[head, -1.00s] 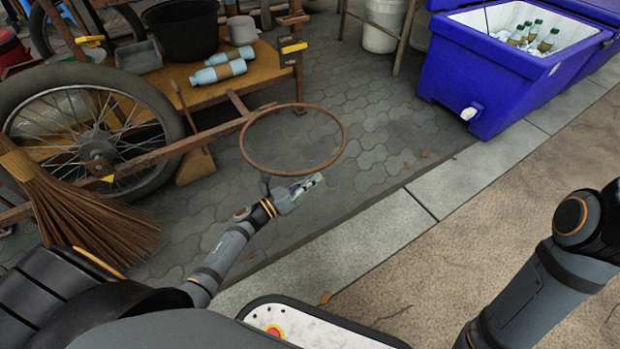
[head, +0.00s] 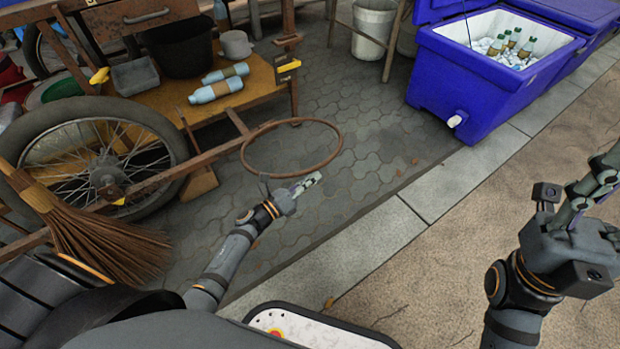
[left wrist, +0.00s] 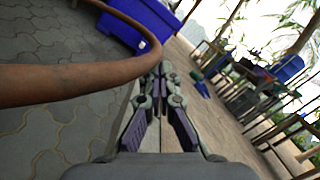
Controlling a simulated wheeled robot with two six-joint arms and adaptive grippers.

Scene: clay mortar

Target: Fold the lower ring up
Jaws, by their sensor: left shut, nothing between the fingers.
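A rusty metal ring (head: 342,138) sticks out to the right from the wooden cart on a rusty bar, roughly level above the paving. My left gripper (head: 312,181) is shut and empty, just below the ring's near right edge in the head view. In the left wrist view the ring (left wrist: 60,82) curves across the left side, close to the shut fingertips (left wrist: 166,68); I cannot tell whether they touch. My right gripper (head: 600,178) is at the right edge, partly cut off, away from the ring. No second ring shows.
A spoked wheel (head: 75,160) and a straw broom (head: 95,235) stand left of the ring. The cart's shelf (head: 262,78) holds bottles and a black bucket (head: 180,48). A blue cooler (head: 440,85) stands at the back right. Paving right of the ring is clear.

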